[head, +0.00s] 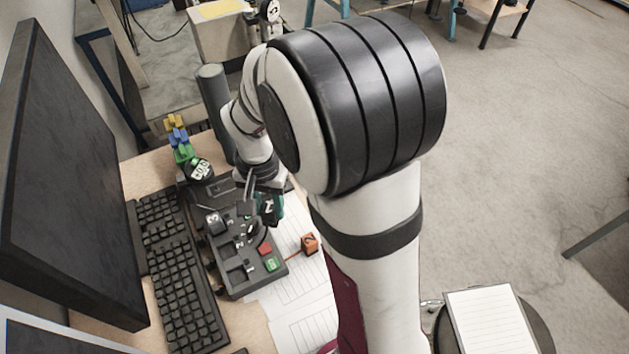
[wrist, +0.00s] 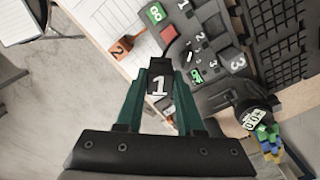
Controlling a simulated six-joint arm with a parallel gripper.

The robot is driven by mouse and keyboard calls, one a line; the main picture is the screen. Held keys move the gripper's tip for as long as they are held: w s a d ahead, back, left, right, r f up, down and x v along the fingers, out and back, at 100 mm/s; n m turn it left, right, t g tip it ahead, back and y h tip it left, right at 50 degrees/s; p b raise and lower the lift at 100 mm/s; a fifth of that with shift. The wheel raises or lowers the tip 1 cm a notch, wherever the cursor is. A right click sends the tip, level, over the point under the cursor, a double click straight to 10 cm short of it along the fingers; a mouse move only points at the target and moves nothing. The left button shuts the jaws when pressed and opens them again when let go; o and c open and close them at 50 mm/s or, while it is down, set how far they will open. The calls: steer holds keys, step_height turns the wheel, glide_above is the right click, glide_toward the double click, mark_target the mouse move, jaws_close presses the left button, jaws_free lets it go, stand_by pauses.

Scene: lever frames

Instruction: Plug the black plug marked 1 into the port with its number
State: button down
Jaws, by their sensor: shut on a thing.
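My gripper (wrist: 158,80) is shut on the black plug marked 1 (wrist: 160,82), its white number facing the wrist camera. In the head view my gripper (head: 268,200) holds the plug (head: 267,206) above the right side of the dark port board (head: 238,283). In the wrist view the board (wrist: 212,20) lies beyond the plug, up and to the right; the plug looks apart from it. The board's label 1 (wrist: 185,5) shows near the top edge, with labels 2 and 3 lower along the row. The plug's far end and the port openings are not clearly visible.
An orange plug marked 2 (head: 310,243) lies on paper right of the board. A black plug marked 3 (head: 214,222) is at the board's left side. Red (head: 264,249) and green (head: 271,264) pieces are on the board. A keyboard (head: 180,270) and monitor stand left.

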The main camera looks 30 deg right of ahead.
steer(key=s+a+n, duration=0.4)
steer(key=a+n, duration=0.4)
steer(key=a, duration=0.2)
glide_above(238, 277)
steer(key=shift+f, duration=3.05)
steer(key=shift+f, duration=0.85)
steer(key=shift+c, duration=0.3)
jaws_free()
